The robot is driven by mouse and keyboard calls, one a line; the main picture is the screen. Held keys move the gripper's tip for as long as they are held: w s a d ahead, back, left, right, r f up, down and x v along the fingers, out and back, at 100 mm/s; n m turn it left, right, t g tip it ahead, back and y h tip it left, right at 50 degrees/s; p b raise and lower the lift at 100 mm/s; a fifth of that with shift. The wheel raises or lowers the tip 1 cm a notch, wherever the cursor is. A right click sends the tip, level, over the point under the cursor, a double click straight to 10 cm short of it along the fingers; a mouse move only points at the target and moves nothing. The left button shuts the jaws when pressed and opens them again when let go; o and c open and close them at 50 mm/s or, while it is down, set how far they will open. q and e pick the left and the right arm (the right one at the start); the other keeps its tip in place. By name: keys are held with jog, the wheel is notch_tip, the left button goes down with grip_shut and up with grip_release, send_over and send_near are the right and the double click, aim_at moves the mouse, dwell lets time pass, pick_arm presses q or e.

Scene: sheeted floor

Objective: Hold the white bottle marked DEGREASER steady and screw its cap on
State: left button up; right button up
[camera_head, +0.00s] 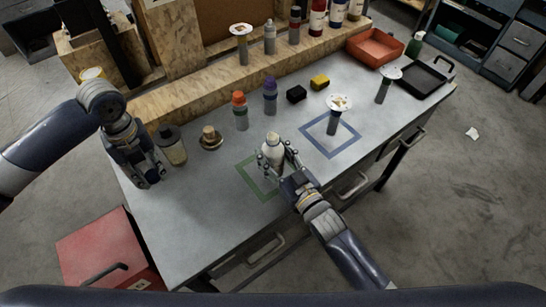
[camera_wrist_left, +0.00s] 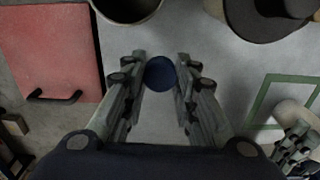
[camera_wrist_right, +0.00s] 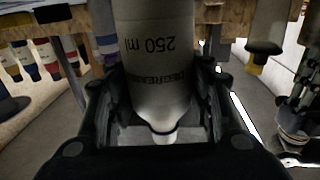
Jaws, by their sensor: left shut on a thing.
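The white bottle (camera_head: 273,146) stands upright at the far right side of the green square outline (camera_head: 243,173). In the right wrist view the bottle (camera_wrist_right: 155,40) appears inverted, with "250 ml" and DEGREASER lettering and its bare neck. My right gripper (camera_head: 278,158) has a finger on each side of it; firm contact on both sides cannot be told. My left gripper (camera_head: 150,178) is at the table's left part, apart from the bottle. In the left wrist view it is shut on a round dark blue cap (camera_wrist_left: 160,73); the head view hides this cap.
A dark-lidded jar (camera_head: 172,146) and a brass-coloured piece (camera_head: 210,138) stand near my left gripper. Orange-capped (camera_head: 240,110) and purple-capped (camera_head: 270,95) bottles stand behind the white bottle. A disc-topped post (camera_head: 333,122) stands in the blue square. The front-left tabletop is clear.

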aim_at(277, 151)
jog(key=shift+c, duration=0.8)
jog(key=shift+r, duration=0.1)
